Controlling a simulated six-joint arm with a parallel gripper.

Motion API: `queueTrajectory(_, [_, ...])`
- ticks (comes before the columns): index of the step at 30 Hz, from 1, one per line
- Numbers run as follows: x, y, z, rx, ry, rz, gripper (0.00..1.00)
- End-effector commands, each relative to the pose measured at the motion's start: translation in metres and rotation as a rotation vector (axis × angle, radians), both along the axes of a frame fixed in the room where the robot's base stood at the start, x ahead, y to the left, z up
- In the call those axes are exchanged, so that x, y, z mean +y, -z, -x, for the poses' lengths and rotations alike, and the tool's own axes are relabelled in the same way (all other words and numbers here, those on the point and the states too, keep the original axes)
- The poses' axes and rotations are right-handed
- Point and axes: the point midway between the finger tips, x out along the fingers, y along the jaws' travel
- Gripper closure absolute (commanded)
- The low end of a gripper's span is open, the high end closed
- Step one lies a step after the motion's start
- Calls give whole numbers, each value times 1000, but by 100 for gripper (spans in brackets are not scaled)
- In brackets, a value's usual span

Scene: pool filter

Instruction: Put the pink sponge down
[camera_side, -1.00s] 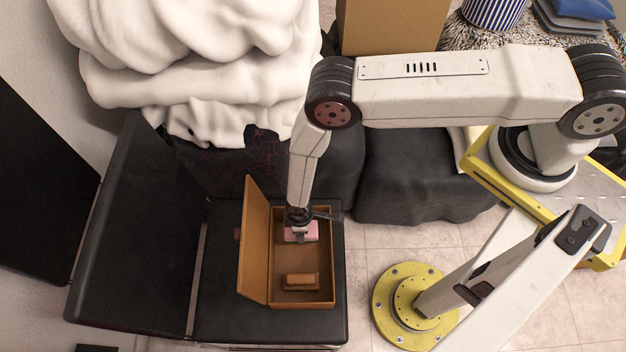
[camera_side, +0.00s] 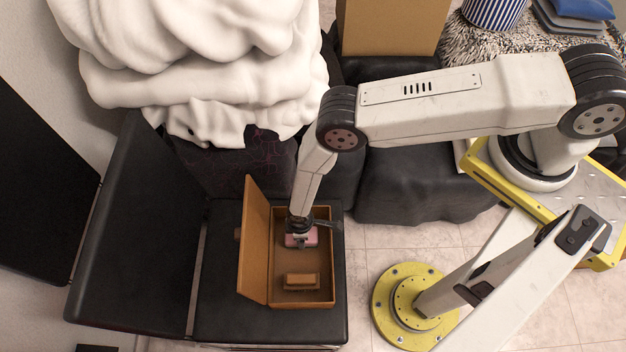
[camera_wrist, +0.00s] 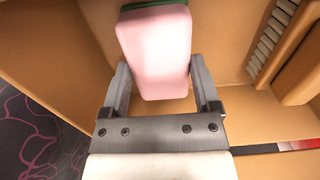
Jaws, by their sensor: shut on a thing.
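The pink sponge (camera_side: 310,238) is in my gripper (camera_side: 300,240), inside the upper part of the open brown box (camera_side: 329,268) in the side view. In the wrist view the pink sponge (camera_wrist: 155,55) sits between the two grey fingers of my gripper (camera_wrist: 157,85), with a green layer at its far end. The gripper is shut on it. The box walls and floor (camera_wrist: 225,50) surround it there. I cannot tell whether the sponge touches the box floor.
A brown block (camera_side: 301,281) lies in the lower part of the box. The box's lid (camera_side: 254,240) stands open on the left. The box rests on a black seat (camera_side: 220,315). A white draped heap (camera_side: 200,70) stands behind.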

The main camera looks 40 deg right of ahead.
Motion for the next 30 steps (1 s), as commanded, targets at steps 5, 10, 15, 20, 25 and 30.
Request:
queueTrajectory(5, [0, 0, 0, 0, 0, 0, 76])
queueTrajectory(10, [0, 2, 0, 0, 0, 0, 76])
queueTrajectory(15, [0, 3, 0, 0, 0, 0, 0])
queueTrajectory(20, [0, 3, 0, 0, 0, 0, 0])
queueTrajectory(25, [0, 2, 0, 0, 0, 0, 0])
queueTrajectory(30, [1, -4, -1, 0, 0, 0, 0])
